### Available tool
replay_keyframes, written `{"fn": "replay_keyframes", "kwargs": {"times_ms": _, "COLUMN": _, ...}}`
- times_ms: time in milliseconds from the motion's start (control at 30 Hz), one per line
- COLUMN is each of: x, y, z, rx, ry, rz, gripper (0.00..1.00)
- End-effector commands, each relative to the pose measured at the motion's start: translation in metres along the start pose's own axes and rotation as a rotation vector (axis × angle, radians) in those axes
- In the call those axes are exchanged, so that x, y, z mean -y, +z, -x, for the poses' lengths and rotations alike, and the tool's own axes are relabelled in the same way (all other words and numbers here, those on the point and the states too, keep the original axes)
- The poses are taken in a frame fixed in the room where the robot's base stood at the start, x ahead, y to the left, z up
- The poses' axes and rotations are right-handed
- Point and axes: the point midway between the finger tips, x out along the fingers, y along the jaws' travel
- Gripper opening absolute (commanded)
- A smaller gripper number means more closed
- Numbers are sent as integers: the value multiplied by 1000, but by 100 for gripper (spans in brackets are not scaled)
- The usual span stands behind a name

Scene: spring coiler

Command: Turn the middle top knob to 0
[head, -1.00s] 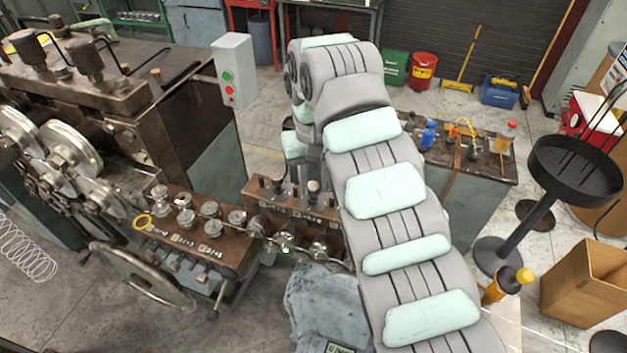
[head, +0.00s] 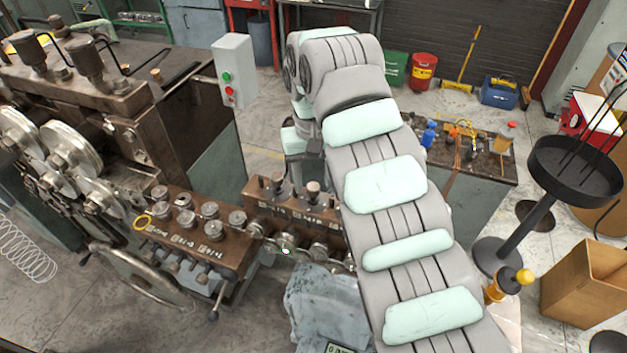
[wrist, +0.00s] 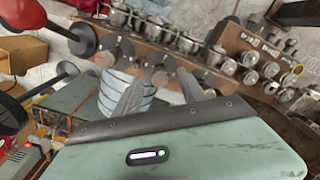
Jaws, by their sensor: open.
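The left control panel (head: 226,262) carries several round metal knobs (head: 210,209) in rows, with small white number labels along its front edge. A second brown panel (head: 255,188) to its right carries small upright knobs (head: 313,187) and labels. I cannot tell which knob is the middle top one, and the settings are too small to read. My arm covers the second panel's right end. My gripper (wrist: 165,88) is open and empty in the wrist view, its fingers apart. Both panels show beyond the fingers, with knobs (wrist: 250,77) at the right; no contact is visible.
The spring machine with pulley wheels (head: 70,148) and a handwheel (head: 140,275) stands at left. A grey switch box (head: 233,70) rises behind the panels. A blue-grey cloth-like drape (head: 318,300) lies below. A cluttered bench (head: 470,165) stands right of my arm.

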Motion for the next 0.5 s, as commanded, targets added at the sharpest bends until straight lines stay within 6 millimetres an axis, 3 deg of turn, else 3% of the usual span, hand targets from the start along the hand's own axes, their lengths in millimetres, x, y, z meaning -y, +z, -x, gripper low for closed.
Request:
{"fn": "replay_keyframes", "kwargs": {"times_ms": 133, "x": -1, "y": 0, "z": 18, "rx": 0, "ry": 2, "rz": -2, "gripper": 49}}
{"fn": "replay_keyframes", "kwargs": {"times_ms": 300, "x": 0, "y": 0, "z": 63, "rx": -1, "ry": 0, "rz": -2, "gripper": 49}}
{"fn": "replay_keyframes", "kwargs": {"times_ms": 500, "x": 0, "y": 0, "z": 91, "rx": -1, "ry": -1, "rz": -1, "gripper": 49}}
